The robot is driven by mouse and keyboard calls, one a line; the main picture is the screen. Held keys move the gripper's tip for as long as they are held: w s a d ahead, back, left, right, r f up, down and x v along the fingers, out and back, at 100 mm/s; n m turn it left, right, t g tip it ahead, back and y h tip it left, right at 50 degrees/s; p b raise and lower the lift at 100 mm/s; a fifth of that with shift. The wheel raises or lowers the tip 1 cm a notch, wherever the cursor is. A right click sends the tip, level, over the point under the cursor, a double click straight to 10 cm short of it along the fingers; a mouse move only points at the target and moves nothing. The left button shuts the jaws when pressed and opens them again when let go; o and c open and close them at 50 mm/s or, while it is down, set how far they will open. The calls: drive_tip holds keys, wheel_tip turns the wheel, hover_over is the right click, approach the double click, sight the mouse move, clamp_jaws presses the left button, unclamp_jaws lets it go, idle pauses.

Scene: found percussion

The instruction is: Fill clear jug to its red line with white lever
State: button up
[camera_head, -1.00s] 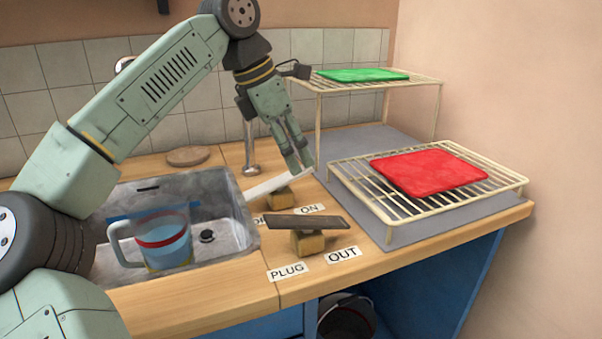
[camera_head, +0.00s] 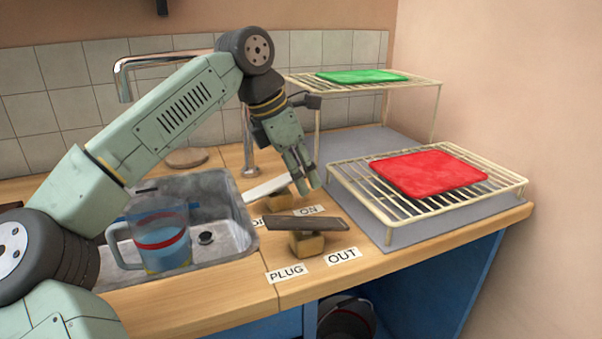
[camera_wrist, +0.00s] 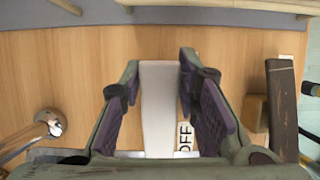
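The clear jug (camera_head: 160,258) stands upright in the sink. It has a red line (camera_head: 162,240) around it, and blue shows both below and above that line. The white lever (camera_head: 266,188) rests on a small wooden block beside the sink, by the OFF and ON labels. My gripper (camera_head: 307,188) is at the lever's right end and hides part of it. In the wrist view the lever (camera_wrist: 160,105) lies between the spread fingers of my gripper (camera_wrist: 159,65); whether a finger touches it I cannot tell.
A dark lever (camera_head: 306,224) on a block stands in front, by PLUG and OUT labels. The tap (camera_head: 125,85) rises behind the sink (camera_head: 225,205). A wire rack with a red board (camera_head: 430,172) stands right, a taller one with a green board (camera_head: 362,76) behind.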

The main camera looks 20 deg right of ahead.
clamp_jaws()
drive_tip(key=shift+r+p, duration=0.1)
drive_tip(key=shift+p, duration=0.25)
drive_tip(key=shift+d+y+p, duration=0.1)
drive_tip(key=shift+y+p, duration=0.2)
drive_tip(key=shift+p, duration=0.15)
drive_tip(key=shift+y+p, duration=0.3)
drive_tip(key=shift+p, duration=0.1)
drive_tip(key=shift+f, duration=0.35)
drive_tip(key=o, duration=0.5)
unclamp_jaws()
